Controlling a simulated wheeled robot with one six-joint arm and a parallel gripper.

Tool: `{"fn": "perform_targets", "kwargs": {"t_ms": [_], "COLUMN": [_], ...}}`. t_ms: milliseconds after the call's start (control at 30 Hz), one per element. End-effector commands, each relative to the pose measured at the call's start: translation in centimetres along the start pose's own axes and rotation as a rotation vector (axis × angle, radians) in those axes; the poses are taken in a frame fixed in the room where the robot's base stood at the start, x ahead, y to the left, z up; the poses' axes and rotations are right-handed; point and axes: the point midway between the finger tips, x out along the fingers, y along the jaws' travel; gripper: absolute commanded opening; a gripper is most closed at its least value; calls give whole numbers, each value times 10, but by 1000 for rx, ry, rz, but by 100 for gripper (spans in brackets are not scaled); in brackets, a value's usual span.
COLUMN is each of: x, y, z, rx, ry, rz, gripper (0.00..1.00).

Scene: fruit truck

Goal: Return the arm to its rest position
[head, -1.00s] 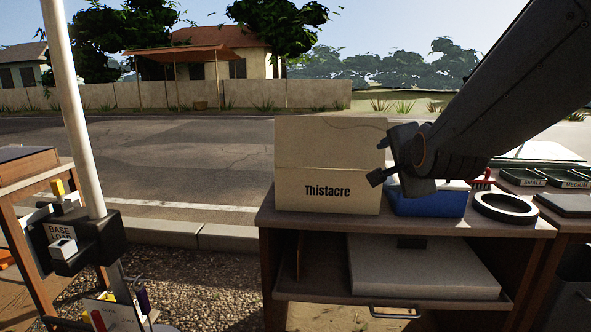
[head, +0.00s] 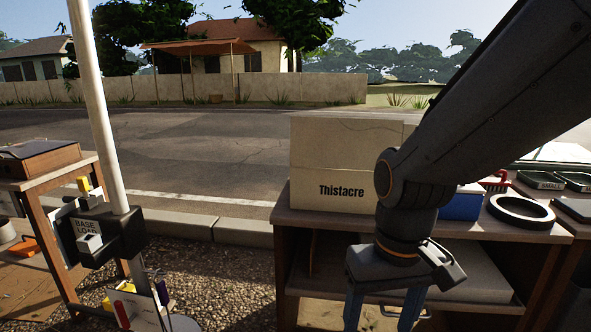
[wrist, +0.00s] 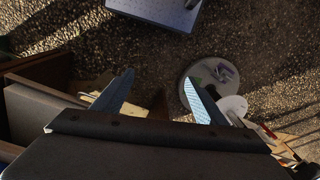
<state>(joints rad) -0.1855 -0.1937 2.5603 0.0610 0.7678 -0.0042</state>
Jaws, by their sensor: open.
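My gripper (head: 384,312) points down in the head view, in front of the wooden bench, with its two blue fingers spread and nothing between them. The fingertips run close to the bottom edge of the picture. My arm comes down from the upper right and bends at the wrist in front of the box and the bench. In the wrist view my gripper (wrist: 155,95) is open and empty above the gravel ground.
The cardboard box marked Thistacre (head: 340,165) stands on the bench (head: 300,222), beside a blue container (head: 461,205) and a black ring (head: 521,211). A white pole (head: 97,110) with a black BASE LOAD block (head: 125,232) stands left. Gravel lies between.

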Motion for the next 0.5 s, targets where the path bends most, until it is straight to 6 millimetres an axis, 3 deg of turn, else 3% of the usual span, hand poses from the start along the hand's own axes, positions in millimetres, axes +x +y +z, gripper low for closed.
{"fn": "perform_targets", "kwargs": {"t_ms": [500], "x": [-54], "y": [45], "z": [10], "rx": [127], "ry": [-4], "rz": [32], "gripper": [66]}}
